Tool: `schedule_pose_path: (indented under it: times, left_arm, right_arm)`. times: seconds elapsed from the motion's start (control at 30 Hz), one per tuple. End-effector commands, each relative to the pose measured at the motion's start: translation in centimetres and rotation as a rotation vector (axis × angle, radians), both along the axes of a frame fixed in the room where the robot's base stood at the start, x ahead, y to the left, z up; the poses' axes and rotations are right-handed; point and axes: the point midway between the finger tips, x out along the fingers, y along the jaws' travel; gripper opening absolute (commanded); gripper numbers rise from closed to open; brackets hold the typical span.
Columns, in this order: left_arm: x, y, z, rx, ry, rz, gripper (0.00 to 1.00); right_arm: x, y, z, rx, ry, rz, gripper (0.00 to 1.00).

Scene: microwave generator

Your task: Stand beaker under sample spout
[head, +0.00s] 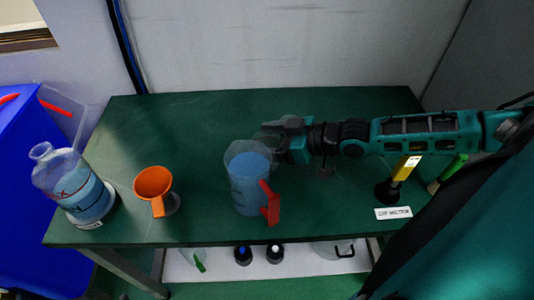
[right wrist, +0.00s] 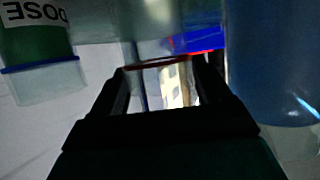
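The beaker (head: 249,185) is a clear jug of blue liquid with a red handle (head: 270,204). It stands upright on the green table (head: 330,215). My right gripper (head: 268,141) comes in from the right and is just behind the beaker's top rim in the head view. In the right wrist view the fingers (right wrist: 165,82) are apart, with no object clearly held between them. A blue body, apparently the beaker (right wrist: 275,60), fills the right side there, outside the fingers. I cannot tell whether they touch. My left gripper is not in view. I cannot make out a sample spout.
A clear bottle of blue liquid (head: 86,199) stands at the table's left end, beside an orange funnel (head: 153,183). A yellow-and-black item (head: 404,170) and a white label plate (head: 393,213) are at right. A green container labelled DOSE (right wrist: 35,40) shows in the wrist view.

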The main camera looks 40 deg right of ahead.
Motion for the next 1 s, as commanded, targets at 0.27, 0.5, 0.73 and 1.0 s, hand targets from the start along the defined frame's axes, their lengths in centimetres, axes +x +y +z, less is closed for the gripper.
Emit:
schedule_pose_path:
  times: [0.27,0.5,0.73,1.0]
  left_arm:
    - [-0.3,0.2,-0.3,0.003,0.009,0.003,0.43]
    - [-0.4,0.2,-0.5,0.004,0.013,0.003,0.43]
    - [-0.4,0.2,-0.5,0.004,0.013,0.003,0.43]
    - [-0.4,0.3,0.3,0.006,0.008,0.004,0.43]
  right_arm:
    - [0.0,0.0,0.0,0.000,0.000,0.000,0.50]
    - [0.0,0.0,0.0,-0.001,0.001,0.000,0.27]
    - [0.0,0.0,0.0,-0.001,-0.001,0.000,0.17]
    - [0.0,-0.1,1.6,-0.001,0.000,0.000,0.17]
